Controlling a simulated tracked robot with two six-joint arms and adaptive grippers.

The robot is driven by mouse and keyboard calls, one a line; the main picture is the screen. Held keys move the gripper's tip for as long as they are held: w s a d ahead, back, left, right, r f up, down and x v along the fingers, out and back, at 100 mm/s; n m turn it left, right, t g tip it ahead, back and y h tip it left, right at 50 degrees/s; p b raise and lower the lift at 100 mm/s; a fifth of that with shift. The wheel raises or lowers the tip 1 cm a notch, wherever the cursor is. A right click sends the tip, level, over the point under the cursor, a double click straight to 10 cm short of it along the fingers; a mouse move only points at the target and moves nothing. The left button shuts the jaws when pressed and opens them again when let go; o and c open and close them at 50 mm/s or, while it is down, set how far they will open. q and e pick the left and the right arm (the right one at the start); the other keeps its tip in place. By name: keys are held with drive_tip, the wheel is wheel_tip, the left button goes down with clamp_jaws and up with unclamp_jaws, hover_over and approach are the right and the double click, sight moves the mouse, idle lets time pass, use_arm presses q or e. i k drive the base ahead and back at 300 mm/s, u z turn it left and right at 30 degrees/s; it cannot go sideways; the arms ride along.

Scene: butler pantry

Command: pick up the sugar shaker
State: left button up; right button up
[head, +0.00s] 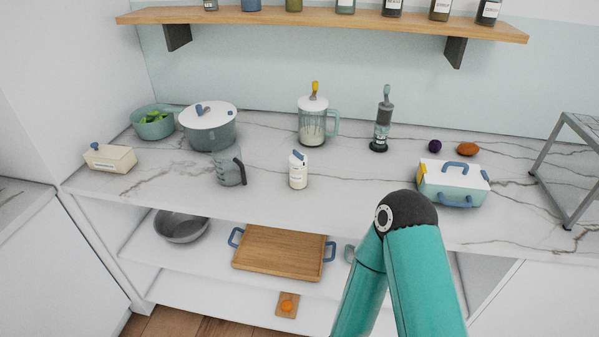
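The sugar shaker seems to be the small white bottle with a blue spout and a label (298,172). It stands upright near the front of the marble counter (330,190), and the label is too small to read. A grey measuring jug (229,169) stands to its left. A teal arm of mine, bent at a dark joint, rises in front of the counter at the lower right. Neither of my grippers shows in the head view. Nothing covers the shaker.
Pots (208,132) and a butter dish (110,158) stand left; a lidded box (452,183) and a metal rack (572,170) stand right. Counter just right of the shaker is clear.

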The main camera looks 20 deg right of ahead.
sight(298, 174)
drive_tip(key=z, duration=0.15)
drive_tip(key=k, duration=1.1)
drive_tip(key=z, duration=0.45)
drive_tip(key=i, duration=0.95)
drive_tip(key=u, duration=0.05)
